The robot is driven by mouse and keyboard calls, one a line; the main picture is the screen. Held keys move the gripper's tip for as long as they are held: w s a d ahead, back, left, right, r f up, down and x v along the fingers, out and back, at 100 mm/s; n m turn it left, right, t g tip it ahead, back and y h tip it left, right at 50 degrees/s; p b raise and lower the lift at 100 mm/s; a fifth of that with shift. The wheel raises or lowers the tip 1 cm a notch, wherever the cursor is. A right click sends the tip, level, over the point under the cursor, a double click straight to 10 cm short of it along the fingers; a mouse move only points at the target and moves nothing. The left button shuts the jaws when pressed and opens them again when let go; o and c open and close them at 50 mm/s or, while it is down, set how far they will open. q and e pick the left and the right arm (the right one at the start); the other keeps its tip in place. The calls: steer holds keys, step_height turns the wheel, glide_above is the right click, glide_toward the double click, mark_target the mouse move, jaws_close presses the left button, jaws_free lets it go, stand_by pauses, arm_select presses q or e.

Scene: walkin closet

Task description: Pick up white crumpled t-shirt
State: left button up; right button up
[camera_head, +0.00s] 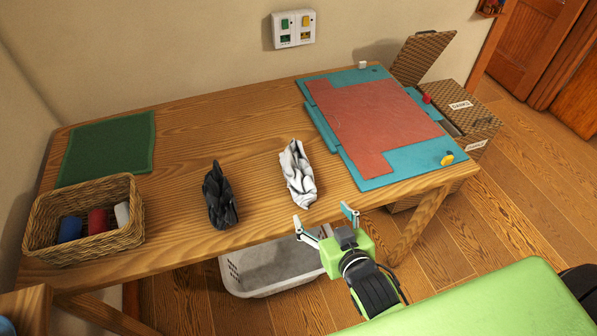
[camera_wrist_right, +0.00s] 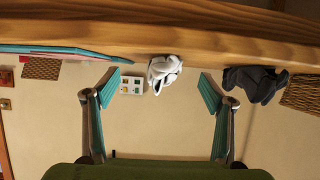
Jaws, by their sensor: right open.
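The white crumpled t-shirt (camera_head: 298,173) lies on the wooden table near its front edge, between a black crumpled cloth and the teal folding board. My right gripper (camera_head: 325,214) is open and empty, just in front of the table edge and a little to the right of the t-shirt. In the right wrist view, the t-shirt (camera_wrist_right: 164,70) appears ahead between the two open fingers (camera_wrist_right: 155,87), apart from both. My left gripper is not in view.
The black cloth (camera_head: 219,195) lies left of the t-shirt. A wicker basket (camera_head: 137,215) with rolled items and a green mat (camera_head: 108,146) are at the left. The teal board (camera_head: 325,138) is at the right. A grey-white laundry basket (camera_head: 262,290) stands below the table (camera_head: 222,130).

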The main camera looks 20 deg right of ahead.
mark_target(310, 192)
steer(key=w+r, duration=0.1)
steer(key=w+r+t, duration=0.1)
steer(key=r, duration=0.1)
steer(key=shift+a+t+b, duration=0.3)
steer(key=shift+a+b, duration=0.05)
steer(key=shift+a, duration=0.05)
steer(key=b+x, duration=0.3)
steer(key=x, duration=0.4)
steer(key=shift+s+f, duration=0.1)
steer(key=shift+f, duration=0.05)
steer(key=shift+w+a+b, duration=0.1)
steer(key=shift+w+b, duration=0.2)
steer(key=shift+w, duration=0.15)
steer(key=b+x, duration=0.3)
steer(key=x, duration=0.1)
steer(key=shift+w+a+f+b, duration=0.1)
steer(key=shift+w+f+b, duration=0.15)
steer(key=shift+b, duration=0.1)
steer(key=shift+w, duration=0.35)
steer(key=shift+r, duration=0.1)
steer(key=c, duration=1.3)
